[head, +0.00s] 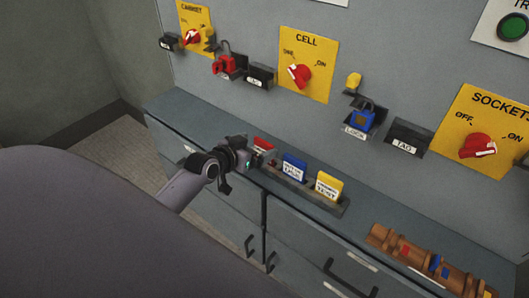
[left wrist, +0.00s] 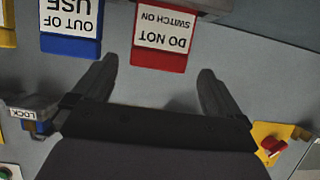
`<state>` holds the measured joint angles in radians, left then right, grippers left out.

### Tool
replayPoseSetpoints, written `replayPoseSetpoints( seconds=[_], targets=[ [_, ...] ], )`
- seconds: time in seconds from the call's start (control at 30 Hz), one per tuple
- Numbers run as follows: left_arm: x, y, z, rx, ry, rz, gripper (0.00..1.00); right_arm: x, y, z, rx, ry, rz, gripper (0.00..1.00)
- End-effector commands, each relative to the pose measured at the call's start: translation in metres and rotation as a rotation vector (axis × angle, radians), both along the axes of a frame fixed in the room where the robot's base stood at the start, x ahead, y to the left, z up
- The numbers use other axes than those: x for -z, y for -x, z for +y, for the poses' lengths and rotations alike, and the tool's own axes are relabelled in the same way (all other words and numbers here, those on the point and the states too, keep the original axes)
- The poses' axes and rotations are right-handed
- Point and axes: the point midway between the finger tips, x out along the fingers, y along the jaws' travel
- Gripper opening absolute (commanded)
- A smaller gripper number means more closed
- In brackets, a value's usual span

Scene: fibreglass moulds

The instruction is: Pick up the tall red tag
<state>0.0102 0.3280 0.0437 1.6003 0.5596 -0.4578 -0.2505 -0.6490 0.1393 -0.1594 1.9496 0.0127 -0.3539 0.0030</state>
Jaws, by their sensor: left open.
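The red tag (head: 263,143) stands in a dark rack (head: 311,193) on the cabinet top, at the left end of a row of tags. My left gripper (head: 268,158) is in front of it and hides its lower part in the head view. In the left wrist view the red tag (left wrist: 160,60) appears upside down with a white "DO NOT SWITCH ON" label. The open left gripper (left wrist: 157,68) has one finger on each side of its edge, with gaps to both. My right gripper is not in view.
A blue tag (head: 294,167), which also shows close to one finger in the left wrist view (left wrist: 70,46), and a yellow tag (head: 329,186) stand in the same rack. A brown roll (head: 420,258) lies right. The wall panel behind carries switches, padlocks and holders (head: 408,137).

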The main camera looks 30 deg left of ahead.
Motion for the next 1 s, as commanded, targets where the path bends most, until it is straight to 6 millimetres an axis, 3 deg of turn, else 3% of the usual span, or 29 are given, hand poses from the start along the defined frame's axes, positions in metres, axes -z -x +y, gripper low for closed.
replayPoseSetpoints(
  seconds=[0.33, 0.67, 0.7, 0.83, 1.0],
  targets=[
    [0.018, -0.035, -0.005, 0.000, 0.000, -0.001, 1.00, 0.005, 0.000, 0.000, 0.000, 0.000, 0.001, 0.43],
    [0.019, -0.039, -0.005, 0.000, -0.001, 0.000, 1.00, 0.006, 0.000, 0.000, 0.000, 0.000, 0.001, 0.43],
    [0.019, -0.039, -0.005, 0.000, -0.001, 0.000, 0.94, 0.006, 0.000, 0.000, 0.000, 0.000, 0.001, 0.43],
    [0.019, -0.039, -0.005, 0.000, 0.000, 0.000, 0.51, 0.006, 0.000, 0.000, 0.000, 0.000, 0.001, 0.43],
    [0.019, -0.039, -0.005, 0.000, 0.000, 0.000, 0.50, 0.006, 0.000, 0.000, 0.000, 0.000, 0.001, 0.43]
  ],
)
